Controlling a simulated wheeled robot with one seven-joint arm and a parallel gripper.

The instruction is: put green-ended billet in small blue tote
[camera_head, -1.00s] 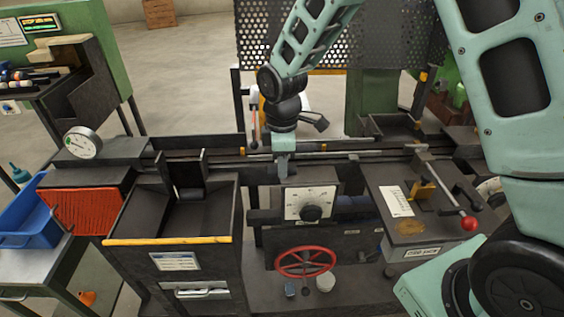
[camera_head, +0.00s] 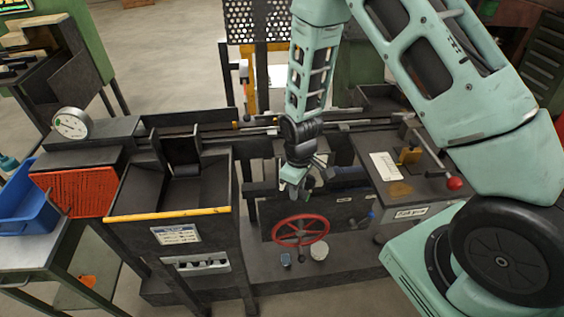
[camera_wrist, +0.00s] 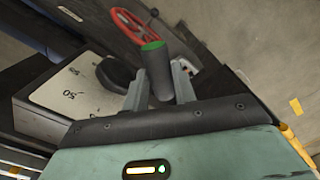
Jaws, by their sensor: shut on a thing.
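The green-ended billet (camera_wrist: 158,72) is a short dark grey cylinder with a green end face. In the wrist view it stands between the two fingers of my gripper (camera_wrist: 160,85), which is shut on it. In the head view my gripper (camera_head: 291,188) hangs in front of the machine bed, above the red handwheel; the billet cannot be made out there. A blue tote (camera_head: 28,212) sits on the side table at the far left, well away from my gripper. Its inside is only partly in view.
A red handwheel (camera_head: 300,230) is below my gripper. A dark hopper with a yellow front edge (camera_head: 168,214) stands between my gripper and the tote. An orange-red rack (camera_head: 76,191) is beside the tote. A lever with a red knob (camera_head: 454,184) is at right.

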